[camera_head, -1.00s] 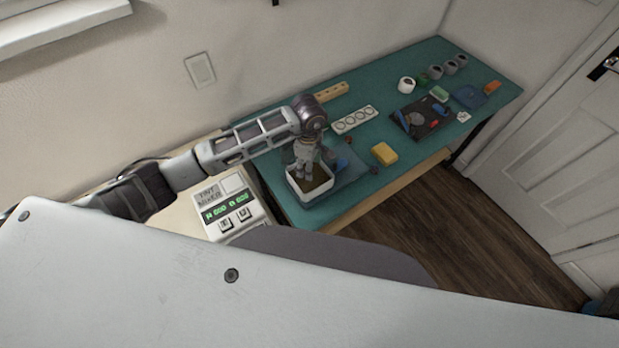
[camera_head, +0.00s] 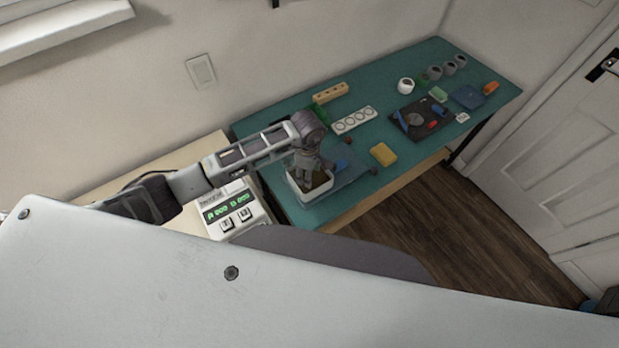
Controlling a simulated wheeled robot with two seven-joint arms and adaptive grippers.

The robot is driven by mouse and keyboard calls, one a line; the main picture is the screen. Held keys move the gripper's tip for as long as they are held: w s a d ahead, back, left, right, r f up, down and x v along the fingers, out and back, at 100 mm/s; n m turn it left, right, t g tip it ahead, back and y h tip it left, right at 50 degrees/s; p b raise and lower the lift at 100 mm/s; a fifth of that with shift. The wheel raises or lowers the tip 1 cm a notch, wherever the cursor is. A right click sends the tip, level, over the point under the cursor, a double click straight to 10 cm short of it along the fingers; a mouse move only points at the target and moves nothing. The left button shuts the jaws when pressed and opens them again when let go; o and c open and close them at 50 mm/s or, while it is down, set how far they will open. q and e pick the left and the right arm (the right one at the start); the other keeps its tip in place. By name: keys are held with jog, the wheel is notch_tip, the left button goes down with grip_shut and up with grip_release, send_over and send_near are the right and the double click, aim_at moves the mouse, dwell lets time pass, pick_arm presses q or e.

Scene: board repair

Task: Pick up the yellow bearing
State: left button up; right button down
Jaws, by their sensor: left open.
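I cannot make out a yellow bearing for certain. A yellow block, like a sponge (camera_head: 383,154), lies on the teal bench top near its front edge. My left gripper (camera_head: 311,184) is open and points down into a white tray (camera_head: 313,197) with a brown inside, at the bench's near left corner. The gripper and wrist hide much of the tray's inside, so I cannot tell what lies between the fingers. My right gripper is not in view.
A tint mixer with a green display (camera_head: 228,208) stands left of the tray. A blue mat (camera_head: 352,172) lies beside the tray. A wooden block with holes (camera_head: 331,93), a white strip with circles (camera_head: 354,121) and a dark board (camera_head: 408,125) lie farther back.

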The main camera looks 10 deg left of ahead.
pick_arm(q)
jog(key=shift+f, duration=1.05)
jog(key=shift+c, duration=0.2)
jog(key=c, duration=1.1)
jog(key=shift+r, duration=0.1)
